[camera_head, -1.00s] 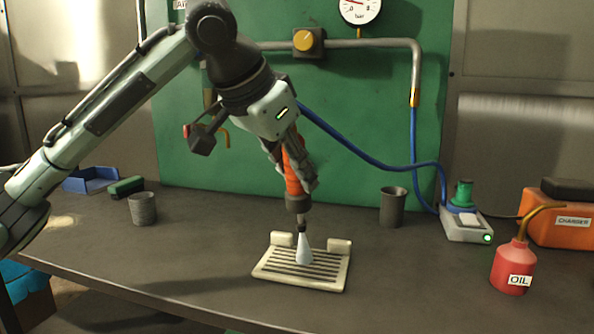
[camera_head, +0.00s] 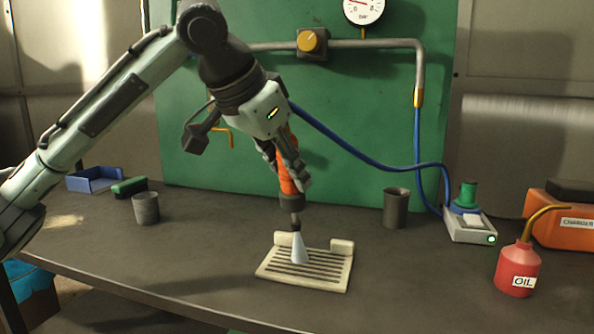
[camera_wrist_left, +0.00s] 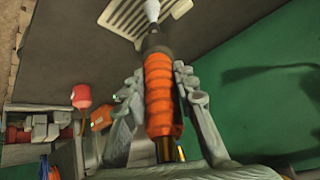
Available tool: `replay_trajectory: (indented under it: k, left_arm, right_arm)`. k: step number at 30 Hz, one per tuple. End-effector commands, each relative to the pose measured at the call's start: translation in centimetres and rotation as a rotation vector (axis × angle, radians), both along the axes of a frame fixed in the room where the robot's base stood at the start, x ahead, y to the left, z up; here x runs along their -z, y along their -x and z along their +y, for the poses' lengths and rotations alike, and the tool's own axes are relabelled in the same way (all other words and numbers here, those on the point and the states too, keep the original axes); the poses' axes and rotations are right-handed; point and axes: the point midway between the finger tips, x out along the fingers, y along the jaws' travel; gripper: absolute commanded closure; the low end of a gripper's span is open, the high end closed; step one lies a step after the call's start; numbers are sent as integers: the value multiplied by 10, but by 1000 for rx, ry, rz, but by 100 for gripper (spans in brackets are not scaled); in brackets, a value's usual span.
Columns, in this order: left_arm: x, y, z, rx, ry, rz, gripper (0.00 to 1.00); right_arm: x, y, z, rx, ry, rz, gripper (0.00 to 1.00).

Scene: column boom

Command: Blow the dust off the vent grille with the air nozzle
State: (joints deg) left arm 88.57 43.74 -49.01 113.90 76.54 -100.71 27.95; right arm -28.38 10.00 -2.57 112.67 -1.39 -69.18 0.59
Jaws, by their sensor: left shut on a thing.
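My left gripper (camera_head: 288,174) is shut on the orange ribbed grip of the air nozzle (camera_head: 284,179). The nozzle points down, slightly tilted, above the vent grille (camera_head: 322,282). A pale white cone of air (camera_head: 299,250) spreads from its tip onto the left-middle part of the grille. The grille is a cream slotted plate with two raised tabs at its back, lying on the bench. I cannot make out dust on it. In the left wrist view the fingers flank the orange grip (camera_wrist_left: 160,95), with the grille (camera_wrist_left: 125,15) beyond. My right gripper is out of view.
A dark cup (camera_head: 396,209), a switch box (camera_head: 470,229) and a red oil can (camera_head: 517,268) stand to the right. A grey cup (camera_head: 146,208) stands left. The bench around the grille is clear.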

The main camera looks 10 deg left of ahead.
Motion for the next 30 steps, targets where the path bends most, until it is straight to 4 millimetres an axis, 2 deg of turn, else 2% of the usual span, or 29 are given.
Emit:
replay_trajectory:
  k: [16,30]
  left_arm:
    - [-1,-1,28,-1,1,-2,100]
    - [0,-1,30,0,1,-2,100]
  right_arm:
    - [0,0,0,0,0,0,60]
    - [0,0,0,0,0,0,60]
